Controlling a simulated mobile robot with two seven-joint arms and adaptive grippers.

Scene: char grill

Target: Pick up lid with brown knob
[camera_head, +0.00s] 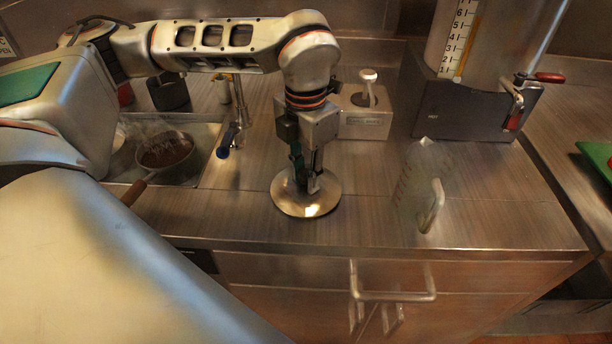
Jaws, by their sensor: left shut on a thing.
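A round shiny metal lid (293,206) lies at or just above the steel counter, near its front edge, in the middle of the head view; I cannot tell whether it touches the counter. My left gripper (311,184) points down over the lid's centre and is shut on its knob. The fingers hide the knob, so its brown colour does not show. My right gripper is not in view.
A pan (163,152) with dark contents sits in a recess at left. A clear pitcher (420,190) stands right of the lid. A small metal dispenser box (365,121) and a large urn (470,105) stand behind. Drawer handles (393,295) stick out below.

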